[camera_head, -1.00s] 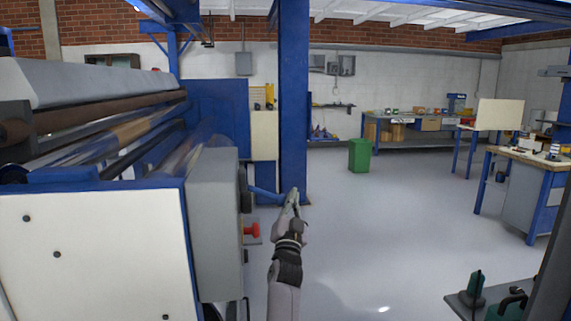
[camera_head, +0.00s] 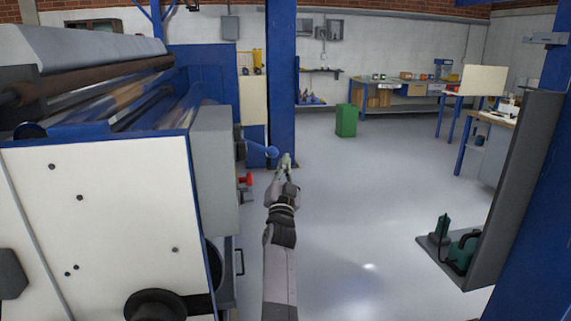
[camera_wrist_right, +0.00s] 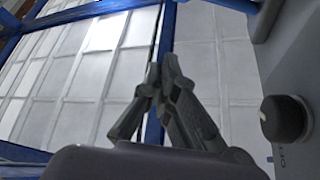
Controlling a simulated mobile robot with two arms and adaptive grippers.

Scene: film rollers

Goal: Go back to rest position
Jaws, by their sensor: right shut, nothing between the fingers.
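My right gripper (camera_head: 285,160) is held out ahead of me at the middle of the head view, beside the film roller machine (camera_head: 100,220). Its fingers are closed together with nothing between them. In the right wrist view the fingertips (camera_wrist_right: 160,70) meet, with the roof behind them. My left gripper does not show.
A red knob (camera_head: 245,180) sits on the machine's side. A blue column (camera_head: 281,90) stands beyond my gripper. A green bin (camera_head: 347,120) and workbenches are farther back. A grey shelf with green tools (camera_head: 460,245) is at the right. The floor between is clear.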

